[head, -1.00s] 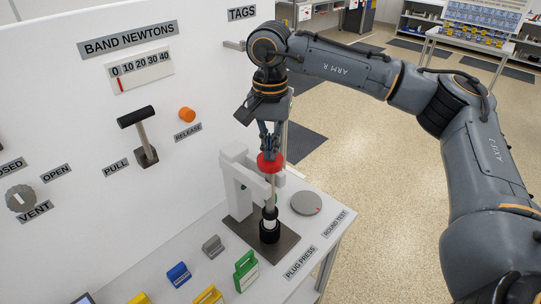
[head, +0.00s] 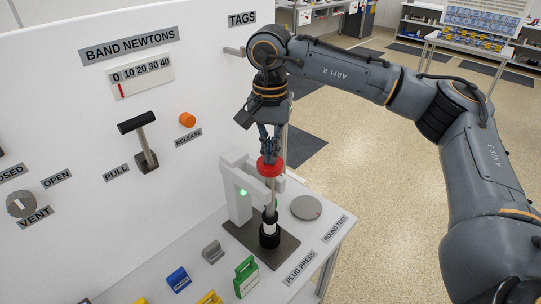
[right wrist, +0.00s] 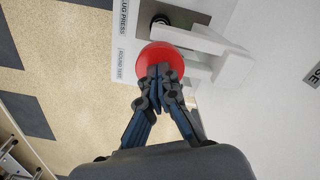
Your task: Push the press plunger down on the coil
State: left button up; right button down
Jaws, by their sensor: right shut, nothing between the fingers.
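The plug press (head: 236,188) is a white frame on a dark base plate (head: 284,250), with a small green light lit on its side. Its plunger has a red round knob (head: 270,168) on a thin rod that runs down to a black and white piece, seemingly the coil (head: 269,228), on the base. My right gripper (head: 269,151) is shut and empty, pointing down, with its fingertips at the top of the red knob. In the right wrist view the fingertips (right wrist: 160,70) overlap the red knob (right wrist: 160,59); exact contact is hard to see. My left gripper is out of view.
A grey round disc (head: 306,207) lies right of the press. The white panel (head: 80,110) with gauge, lever and knobs rises at left.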

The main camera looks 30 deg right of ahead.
notch_tip(320, 180, up, 7)
jog(key=p, duration=0.4)
jog(key=shift+r, duration=0.2)
dwell(0.5)
